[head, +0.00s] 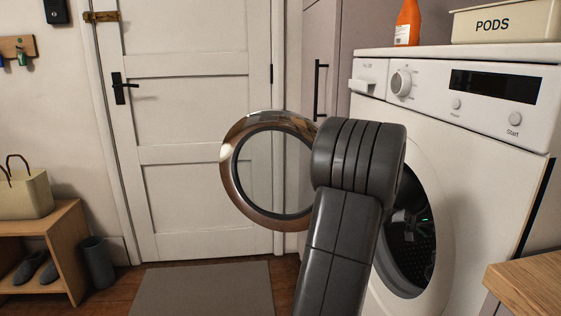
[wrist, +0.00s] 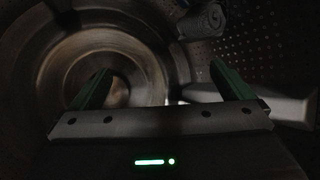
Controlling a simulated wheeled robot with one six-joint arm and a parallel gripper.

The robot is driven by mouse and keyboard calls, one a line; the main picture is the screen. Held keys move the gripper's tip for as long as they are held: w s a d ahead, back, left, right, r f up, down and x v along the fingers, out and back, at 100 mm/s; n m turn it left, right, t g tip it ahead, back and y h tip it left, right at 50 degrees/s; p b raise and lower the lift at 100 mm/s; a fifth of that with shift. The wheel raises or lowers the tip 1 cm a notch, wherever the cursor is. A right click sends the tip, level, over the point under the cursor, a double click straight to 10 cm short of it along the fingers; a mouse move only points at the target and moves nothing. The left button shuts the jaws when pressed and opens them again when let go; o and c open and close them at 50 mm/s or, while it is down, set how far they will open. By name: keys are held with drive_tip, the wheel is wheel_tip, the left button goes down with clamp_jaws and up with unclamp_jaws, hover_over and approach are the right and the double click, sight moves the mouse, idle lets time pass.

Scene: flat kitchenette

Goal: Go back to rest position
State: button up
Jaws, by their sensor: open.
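My gripper (wrist: 160,76) shows in the wrist view with its two green fingers spread apart and nothing between them. It is inside the dark metal drum (wrist: 125,45) of the washing machine. In the head view the white washing machine (head: 470,135) stands at the right, and my arm reaches into its round opening, so the gripper is hidden there. Its round door (head: 235,185) is swung open to the left of my arm. A grey, rolled-looking shape (wrist: 203,20) lies beyond the right finger in the drum; I cannot tell what it is.
A wooden worktop (head: 530,285) juts in at the lower right. An orange bottle (head: 408,22) and a PODS box (head: 505,22) stand on the washer. A grey mat (head: 205,288) lies before the white room door (head: 190,110). A shoe bench (head: 65,235) and bin (head: 96,262) stand left.

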drive_tip(key=s+a+r+p, duration=0.2)
drive_tip(key=a, duration=1.3)
drive_tip(key=s+a+r+p, duration=0.2)
drive_tip(key=a+r, duration=0.1)
drive_tip(key=a, duration=1.1)
drive_tip(key=shift+a, duration=0.4)
idle(0.4)
drive_tip(key=shift+s, duration=0.1)
